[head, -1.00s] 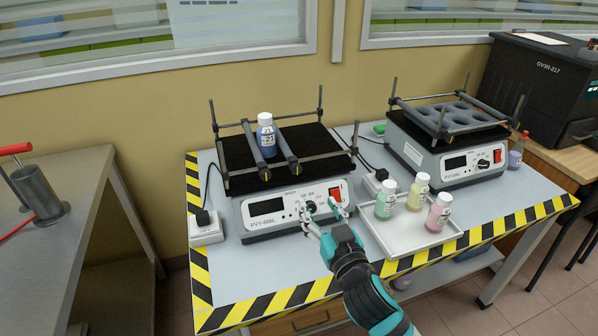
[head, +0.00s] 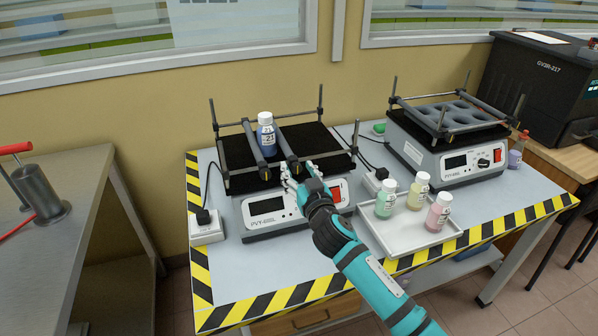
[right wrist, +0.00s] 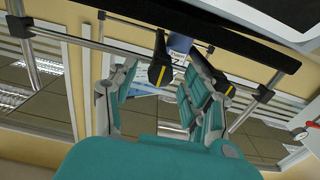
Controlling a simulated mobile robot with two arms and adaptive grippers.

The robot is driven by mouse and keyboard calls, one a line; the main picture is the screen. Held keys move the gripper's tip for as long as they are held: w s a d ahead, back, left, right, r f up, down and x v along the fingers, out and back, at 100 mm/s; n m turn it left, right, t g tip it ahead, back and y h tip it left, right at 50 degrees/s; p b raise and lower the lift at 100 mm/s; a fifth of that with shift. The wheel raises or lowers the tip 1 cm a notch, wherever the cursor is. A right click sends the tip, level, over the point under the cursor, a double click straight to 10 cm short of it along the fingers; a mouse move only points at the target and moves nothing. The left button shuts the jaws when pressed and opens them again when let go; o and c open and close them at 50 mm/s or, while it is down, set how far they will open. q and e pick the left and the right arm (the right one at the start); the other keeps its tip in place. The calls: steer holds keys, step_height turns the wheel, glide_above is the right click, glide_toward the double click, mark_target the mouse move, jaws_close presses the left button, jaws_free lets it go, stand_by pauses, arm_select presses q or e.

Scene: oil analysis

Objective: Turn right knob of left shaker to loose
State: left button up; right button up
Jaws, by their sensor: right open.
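The left shaker (head: 265,207) has a black platform with two clamp bars lying front to back, and a blue bottle (head: 266,137) stands between them. The left knob (head: 265,174) and right knob (head: 295,169) are at the bars' front ends. My right gripper (head: 299,174) is open at the right knob. In the right wrist view, which is upside down, the right knob (right wrist: 160,67) shows between the open fingers, and the left knob (right wrist: 222,86) is partly behind one finger. I cannot tell whether a finger touches the right knob. My left gripper is not in view.
A white tray (head: 402,246) with green, yellow and pink bottles is right of the left shaker. A second shaker (head: 450,160) stands farther right. My right arm hides part of the left shaker's control panel. The table's front left is clear.

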jaws_close()
steer(key=shift+n, duration=0.3)
steer(key=n+p, duration=0.1)
steer(key=n, duration=0.2)
steer(key=n+p, duration=0.1)
steer(key=n, duration=0.4)
steer(key=shift+a, duration=0.1)
steer(key=n+p, duration=0.1)
steer(key=n, duration=0.3)
steer(key=shift+n, duration=0.3)
steer(key=n, duration=0.4)
steer(key=shift+f+n+p, duration=0.1)
steer(key=shift+n+p, duration=0.2)
steer(key=shift+p, duration=0.1)
steer(key=shift+s, duration=0.1)
